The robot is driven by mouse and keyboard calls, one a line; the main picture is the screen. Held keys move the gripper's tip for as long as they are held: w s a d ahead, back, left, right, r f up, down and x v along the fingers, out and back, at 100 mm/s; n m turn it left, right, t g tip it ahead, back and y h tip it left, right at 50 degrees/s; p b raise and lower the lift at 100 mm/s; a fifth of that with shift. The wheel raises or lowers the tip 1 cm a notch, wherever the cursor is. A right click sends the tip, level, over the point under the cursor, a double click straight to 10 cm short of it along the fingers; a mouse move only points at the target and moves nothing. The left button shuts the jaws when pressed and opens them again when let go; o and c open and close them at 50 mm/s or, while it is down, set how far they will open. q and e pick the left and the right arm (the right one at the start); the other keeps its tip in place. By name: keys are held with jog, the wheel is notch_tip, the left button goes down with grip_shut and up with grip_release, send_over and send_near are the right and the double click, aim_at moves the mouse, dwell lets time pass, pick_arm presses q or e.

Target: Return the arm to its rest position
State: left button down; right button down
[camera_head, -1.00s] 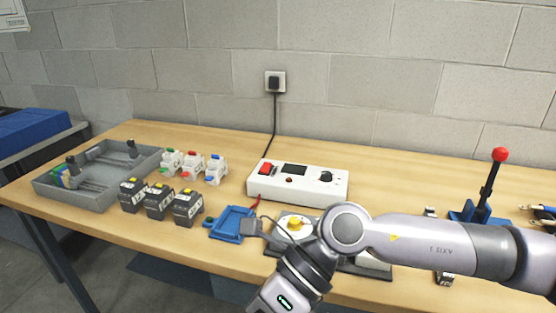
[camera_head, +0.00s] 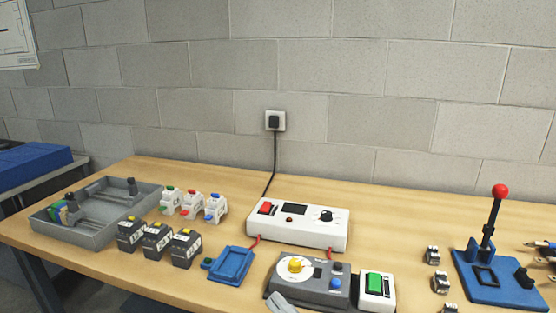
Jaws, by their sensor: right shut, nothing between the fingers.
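Only a small light-grey tip of my right gripper (camera_head: 281,302) shows at the bottom edge, in front of the grey control box with the yellow knob (camera_head: 310,284). It is shut and holds nothing. The rest of my right arm is out of view below. My left gripper is not in view.
A white power unit (camera_head: 299,236) stands mid-table with a blue cradle (camera_head: 231,264) in front. A green-button box (camera_head: 376,289) and red-knobbed lever press (camera_head: 488,280) are right.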

jog(key=s+d+f+m+h, duration=0.1)
jog(key=d+f+m+h, duration=0.75)
jog(key=f, duration=0.45)
jog(key=s+d+f+m+g+h, duration=0.5)
jog(key=s+d+f, duration=0.6)
jog(key=f, duration=0.4)
jog(key=shift+s, duration=0.55)
jog(key=shift+m, duration=0.25)
